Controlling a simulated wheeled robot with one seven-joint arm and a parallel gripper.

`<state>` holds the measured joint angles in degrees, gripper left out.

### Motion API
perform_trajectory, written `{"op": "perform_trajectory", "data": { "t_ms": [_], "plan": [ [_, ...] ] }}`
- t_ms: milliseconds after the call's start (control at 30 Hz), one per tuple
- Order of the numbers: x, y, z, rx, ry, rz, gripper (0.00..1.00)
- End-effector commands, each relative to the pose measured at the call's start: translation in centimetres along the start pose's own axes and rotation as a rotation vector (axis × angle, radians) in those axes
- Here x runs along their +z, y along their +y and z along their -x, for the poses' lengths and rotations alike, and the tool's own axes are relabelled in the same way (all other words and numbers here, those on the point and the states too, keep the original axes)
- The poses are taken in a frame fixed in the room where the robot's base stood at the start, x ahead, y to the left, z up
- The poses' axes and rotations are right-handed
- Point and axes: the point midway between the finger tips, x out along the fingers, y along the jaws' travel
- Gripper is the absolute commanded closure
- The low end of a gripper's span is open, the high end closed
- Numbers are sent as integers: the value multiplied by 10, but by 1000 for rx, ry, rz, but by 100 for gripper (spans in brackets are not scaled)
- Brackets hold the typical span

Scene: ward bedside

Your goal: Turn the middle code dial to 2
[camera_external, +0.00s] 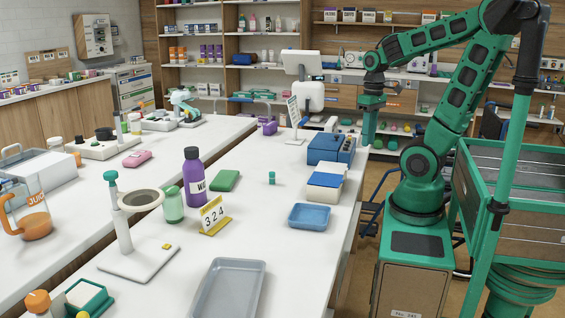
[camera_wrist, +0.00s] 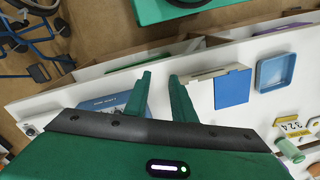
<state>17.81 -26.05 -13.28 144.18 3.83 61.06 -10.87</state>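A blue box (camera_external: 325,148) stands near the right edge of the white table, with small dial-like parts (camera_external: 347,144) at its right end. I cannot make out the separate dials or their settings. In the wrist view the box (camera_wrist: 100,102) is partly hidden behind my left finger. My gripper (camera_external: 368,143) hangs down just right of the box, by the table edge. In the wrist view my gripper (camera_wrist: 160,77) has its fingers apart, with nothing between them. A sign reading 3 2 4 (camera_external: 212,214) stands on a yellow base; it also shows in the wrist view (camera_wrist: 292,127).
A white box with a blue top (camera_external: 324,183) and a blue tray (camera_external: 310,217) lie in front of the blue box. A small green cylinder (camera_external: 272,178) stands to its left. A monitor (camera_external: 306,95) stands behind. The table between is mostly clear.

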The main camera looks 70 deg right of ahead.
Motion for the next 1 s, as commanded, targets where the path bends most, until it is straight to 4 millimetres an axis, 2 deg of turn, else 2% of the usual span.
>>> {"op": "perform_trajectory", "data": {
  "t_ms": [100,267,500,633,733,867,1000],
  "plan": [
    [-27,10,10,-59,16,174,77],
    [-62,31,24,-130,72,454,77],
    [-97,84,42,-181,200,863,77],
    [-105,109,48,-182,261,1031,77],
    [-107,121,51,-179,291,1115,77],
    [-108,126,52,-176,309,1165,77],
    [-110,122,42,-178,312,1171,77]
  ]
}}
